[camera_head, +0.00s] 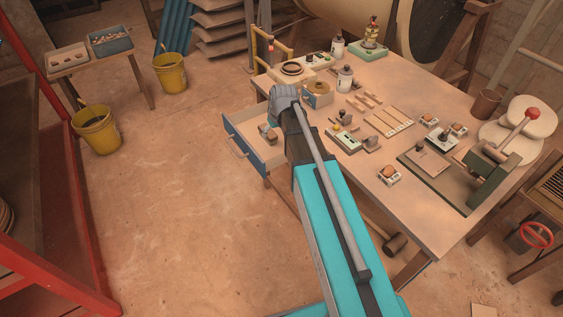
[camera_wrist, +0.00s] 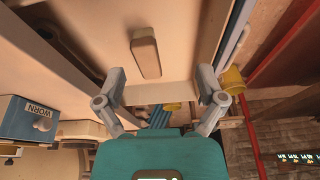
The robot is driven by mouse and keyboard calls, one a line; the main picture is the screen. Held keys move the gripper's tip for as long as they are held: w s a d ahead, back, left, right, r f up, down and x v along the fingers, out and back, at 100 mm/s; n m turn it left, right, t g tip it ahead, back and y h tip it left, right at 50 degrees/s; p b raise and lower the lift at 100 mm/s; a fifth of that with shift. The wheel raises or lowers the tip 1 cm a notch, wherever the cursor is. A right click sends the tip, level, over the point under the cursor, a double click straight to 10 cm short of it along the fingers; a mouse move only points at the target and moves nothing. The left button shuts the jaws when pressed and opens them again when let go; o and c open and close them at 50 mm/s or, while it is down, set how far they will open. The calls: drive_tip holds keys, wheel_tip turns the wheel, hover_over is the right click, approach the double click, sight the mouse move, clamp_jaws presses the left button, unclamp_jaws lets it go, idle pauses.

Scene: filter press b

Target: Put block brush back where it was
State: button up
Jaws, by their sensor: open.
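The block brush (camera_head: 268,134), a small block with a light brown top, lies inside the open drawer (camera_head: 241,150) at the table's left side. In the wrist view a tan oblong block, which looks like the same brush (camera_wrist: 146,52), lies on the pale drawer floor. My gripper (camera_wrist: 160,78) is open and empty, with its two fingers spread apart. The block is beyond the fingertips and a little left of midway between them. In the head view my gripper (camera_head: 284,95) is above the drawer's far end, its fingers hard to make out.
The worktable (camera_head: 345,190) holds bottles, wooden strips, small blocks and a green press (camera_head: 480,178). A blue box labelled WORN (camera_wrist: 28,118) stands close beside my gripper. Yellow buckets (camera_head: 97,130) stand on the left floor. The floor in front of the drawer is clear.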

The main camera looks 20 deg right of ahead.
drive_tip(key=s+a+m+g+h, duration=0.1)
drive_tip(key=s+m+g, duration=0.1)
drive_tip(key=s, duration=1.7)
drive_tip(key=shift+a+f+m+g, duration=0.3)
drive_tip(key=shift+f+m+g, duration=0.1)
drive_tip(key=shift+g, duration=0.2)
drive_tip(key=shift+w, duration=0.1)
